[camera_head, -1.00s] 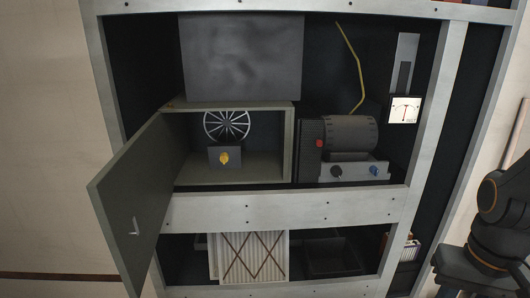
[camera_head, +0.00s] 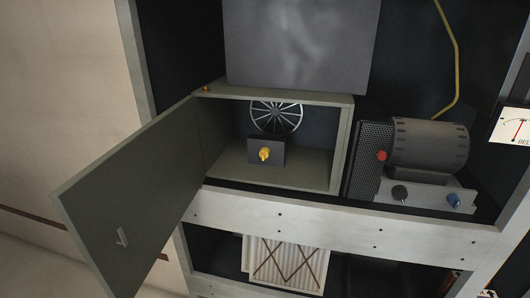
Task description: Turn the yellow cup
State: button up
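The yellow cup (camera_head: 265,154) is a small yellow knob-like piece on the front of a dark grey block (camera_head: 257,159). The block sits inside an open grey box (camera_head: 345,140) on the rack shelf, in front of a spoked wheel (camera_head: 276,117). The box's door (camera_head: 130,200) hangs open to the left, with a small pale handle (camera_head: 122,237) on it. The front of the box is unobstructed in this view. My gripper is not in view.
Right of the box stand a dark motor-like unit (camera_head: 425,145), a red button (camera_head: 381,156), a black knob (camera_head: 399,192) and a blue knob (camera_head: 453,200). A pale rack beam (camera_head: 330,231) runs below the box. A pleated panel (camera_head: 285,265) is under it.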

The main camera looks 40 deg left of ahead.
aim_at(264, 153)
jog(key=u, duration=0.7)
jog(key=i, duration=0.85)
jog(key=u, duration=0.85)
